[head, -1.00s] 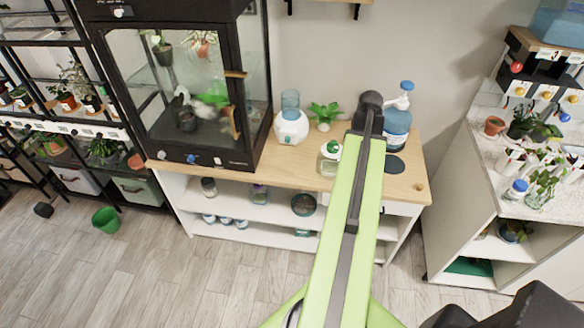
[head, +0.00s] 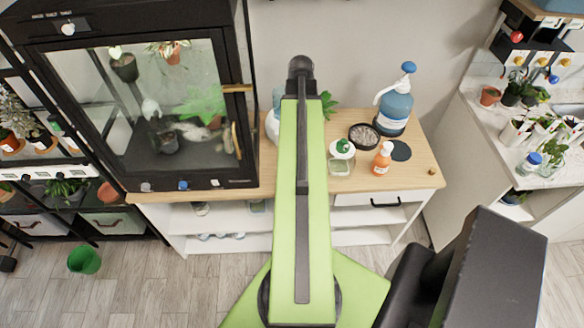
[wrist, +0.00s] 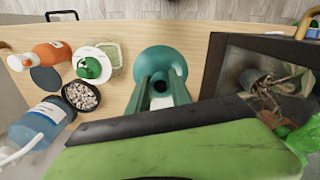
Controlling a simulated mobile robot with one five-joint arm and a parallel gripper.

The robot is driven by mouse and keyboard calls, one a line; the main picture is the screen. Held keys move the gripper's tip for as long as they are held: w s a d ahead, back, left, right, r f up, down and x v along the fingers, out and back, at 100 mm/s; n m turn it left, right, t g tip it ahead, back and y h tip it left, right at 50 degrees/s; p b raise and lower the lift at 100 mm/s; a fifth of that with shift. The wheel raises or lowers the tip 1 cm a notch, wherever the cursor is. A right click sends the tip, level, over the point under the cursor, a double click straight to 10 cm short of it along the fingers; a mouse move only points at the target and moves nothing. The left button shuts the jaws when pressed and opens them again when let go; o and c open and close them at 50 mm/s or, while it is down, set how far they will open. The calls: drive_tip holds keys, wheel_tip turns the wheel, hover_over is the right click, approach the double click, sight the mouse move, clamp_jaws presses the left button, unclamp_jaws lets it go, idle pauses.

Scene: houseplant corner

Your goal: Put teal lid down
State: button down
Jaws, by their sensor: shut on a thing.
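The teal lid (wrist: 176,58) is a round disc with a raised middle in the wrist view. My gripper (wrist: 160,84) is shut on its middle part, and the lid shows over the wooden tabletop (wrist: 125,107). I cannot tell whether the lid touches the wood. In the head view my green arm hides the gripper and the lid.
A jar with a white-and-green top (head: 342,149), an orange bottle (head: 382,158), a pebble bowl (head: 363,136), a dark round mat (head: 400,150) and a blue pump bottle (head: 394,105) stand right of my arm. A black glass cabinet (head: 150,100) stands left.

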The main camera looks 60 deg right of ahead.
drive_tip(key=f+b, duration=2.1)
drive_tip(key=shift+w+d+f, duration=0.1)
drive_tip(key=shift+w+d, duration=0.2)
drive_tip(key=shift+w, duration=0.1)
drive_tip(key=shift+r, duration=0.2)
drive_tip(key=shift+f, duration=0.15)
drive_tip(key=c, duration=1.2)
unclamp_jaws()
drive_tip(key=shift+o, duration=0.2)
wheel_tip(320, 180, up, 12)
drive_tip(key=p, duration=1.2)
drive_tip(key=shift+r, duration=0.2)
